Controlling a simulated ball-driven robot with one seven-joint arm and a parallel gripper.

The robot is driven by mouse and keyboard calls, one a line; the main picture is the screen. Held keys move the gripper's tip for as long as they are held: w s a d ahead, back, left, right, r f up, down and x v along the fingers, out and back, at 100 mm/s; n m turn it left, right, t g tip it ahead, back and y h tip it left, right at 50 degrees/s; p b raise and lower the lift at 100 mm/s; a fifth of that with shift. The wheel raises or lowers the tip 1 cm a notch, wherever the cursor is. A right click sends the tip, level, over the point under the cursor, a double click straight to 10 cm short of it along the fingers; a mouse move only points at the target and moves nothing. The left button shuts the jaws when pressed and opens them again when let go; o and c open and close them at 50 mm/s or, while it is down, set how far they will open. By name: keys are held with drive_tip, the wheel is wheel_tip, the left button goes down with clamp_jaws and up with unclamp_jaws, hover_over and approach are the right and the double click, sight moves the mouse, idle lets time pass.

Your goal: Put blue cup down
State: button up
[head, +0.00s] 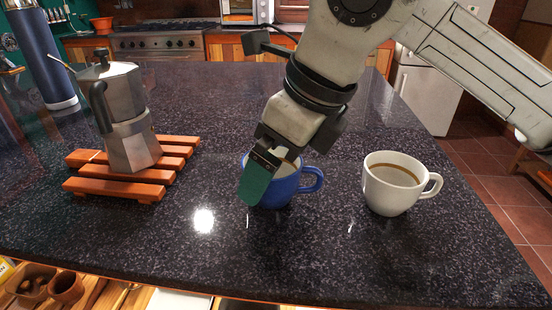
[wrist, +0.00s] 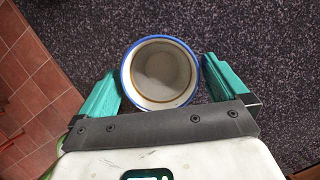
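The blue cup (head: 284,191) is upright on the dark counter, with its handle to the right in the head view. In the wrist view the cup (wrist: 160,73) shows from above, with a blue rim and a pale inside. My gripper (head: 268,178) is at the cup, with one teal finger in front of its left part. In the wrist view the two teal fingers of my gripper (wrist: 161,82) stand on either side of the rim, open, with a narrow gap at the left. Contact on the right is unclear. Part of the cup is hidden by the gripper.
A white cup (head: 388,186) with a brown drink stands close on the right. A metal moka pot (head: 128,125) stands on an orange slatted trivet (head: 112,189) at the left. A blue flask (head: 45,60) is behind. The counter (head: 330,255) is clear in front.

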drive_tip(key=p+v, duration=0.2)
drive_tip(key=v, duration=1)
